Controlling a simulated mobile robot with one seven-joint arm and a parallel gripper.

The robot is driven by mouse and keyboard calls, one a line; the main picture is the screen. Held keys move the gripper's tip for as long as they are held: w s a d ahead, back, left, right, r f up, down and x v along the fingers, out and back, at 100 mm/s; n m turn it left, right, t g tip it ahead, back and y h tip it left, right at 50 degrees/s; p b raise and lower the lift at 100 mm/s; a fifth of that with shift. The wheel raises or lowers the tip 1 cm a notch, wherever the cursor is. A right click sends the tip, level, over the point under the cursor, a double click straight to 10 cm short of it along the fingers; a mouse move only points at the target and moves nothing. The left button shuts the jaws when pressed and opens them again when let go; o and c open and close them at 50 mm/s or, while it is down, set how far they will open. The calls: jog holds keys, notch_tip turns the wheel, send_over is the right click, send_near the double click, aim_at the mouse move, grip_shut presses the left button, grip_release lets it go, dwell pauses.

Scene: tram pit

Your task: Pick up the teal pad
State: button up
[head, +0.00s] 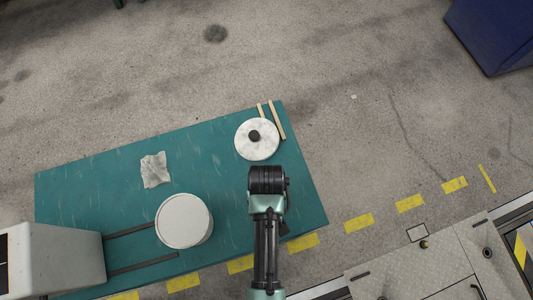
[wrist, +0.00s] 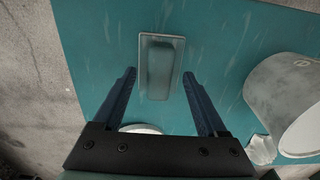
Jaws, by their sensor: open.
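The teal pad (wrist: 160,68) is a small, rounded teal block. In the wrist view it lies on a thin, pale-edged rectangular plate (wrist: 146,92) on the teal table top. My gripper (wrist: 159,74) is open, with one dark blue finger on each side of the pad in the picture.
The teal table (head: 105,185) also holds a white round tub (head: 184,221), a pale disc (head: 248,150) with a dark knob, two wooden strips (head: 277,120) and a crumpled sheet (head: 155,170). A grey box (head: 62,262) stands at the left. Floor beyond the table is mostly clear.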

jog(key=shift+f, duration=1)
grip_shut()
